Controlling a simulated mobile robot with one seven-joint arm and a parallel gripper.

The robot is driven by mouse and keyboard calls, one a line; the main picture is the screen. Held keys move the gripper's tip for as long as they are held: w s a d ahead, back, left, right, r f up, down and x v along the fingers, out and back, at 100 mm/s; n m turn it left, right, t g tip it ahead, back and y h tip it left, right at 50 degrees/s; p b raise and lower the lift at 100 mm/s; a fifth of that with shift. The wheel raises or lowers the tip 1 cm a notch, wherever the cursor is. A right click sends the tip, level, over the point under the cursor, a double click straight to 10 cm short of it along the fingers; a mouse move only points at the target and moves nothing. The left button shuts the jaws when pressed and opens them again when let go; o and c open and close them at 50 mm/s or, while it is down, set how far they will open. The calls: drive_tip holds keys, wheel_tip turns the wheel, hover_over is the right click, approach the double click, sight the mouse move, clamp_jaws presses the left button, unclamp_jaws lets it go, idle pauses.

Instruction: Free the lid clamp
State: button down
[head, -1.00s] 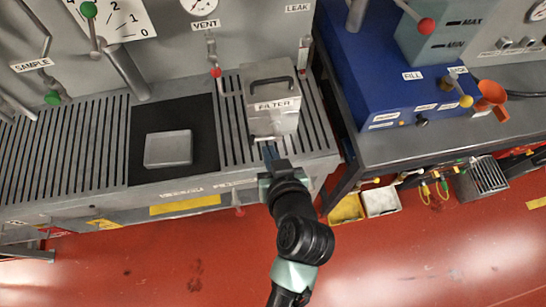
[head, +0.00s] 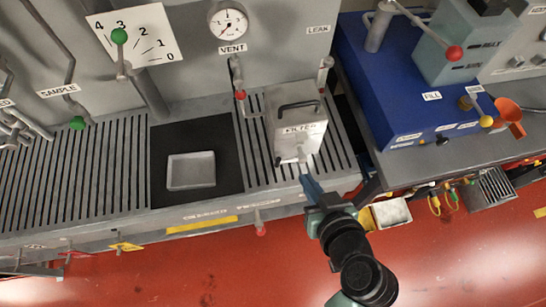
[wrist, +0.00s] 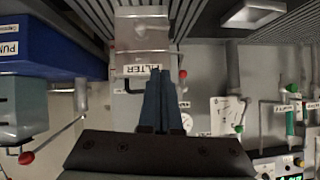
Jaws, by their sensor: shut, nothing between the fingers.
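The grey filter box (head: 290,108) stands on the slotted bench, with a dark handle on its lid and a FILTER label (head: 299,127). A small pale metal clamp lever (head: 302,152) shows at its front face and seems to point up toward the label. My gripper (head: 306,180) is just in front of and below the box front, its blue fingers shut and empty. A small gap seems to lie between fingertips and lever. The box also shows in the wrist view (wrist: 141,42), beyond my shut fingers (wrist: 161,72); the clamp's fine detail is too small to tell.
A shallow grey tray (head: 190,170) lies on a black mat left of the box. A red-tipped VENT lever (head: 239,94) stands behind the box to the left. The blue FILL unit (head: 400,95) is to the right. Open floor lies in front.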

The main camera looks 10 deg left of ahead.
drive_tip(key=p, duration=0.2)
hover_over(287, 162)
drive_tip(key=s+d, duration=0.2)
drive_tip(key=s, duration=0.1)
wheel_tip(287, 162, down, 5)
drive_tip(key=shift+w+a+f, duration=0.15)
drive_tip(key=shift+w+f, duration=0.05)
drive_tip(key=shift+f, duration=0.5)
drive_tip(key=shift+w+a+f, duration=0.2)
drive_tip(key=shift+f, duration=0.55)
drive_tip(key=shift+w+a+f, duration=0.15)
drive_tip(key=shift+w+f, duration=0.05)
drive_tip(key=shift+f, duration=0.5)
drive_tip(key=shift+f, duration=0.1)
drive_tip(key=shift+a+f+h+b, duration=0.2)
drive_tip(key=shift+f+h+b, duration=0.1)
drive_tip(key=shift+f+b, duration=0.5)
drive_tip(key=shift+s+a+r+n+b, duration=0.1)
drive_tip(key=shift+n+b, duration=0.3)
drive_tip(key=shift+s+h, duration=0.1)
drive_tip(key=shift+h, duration=0.2)
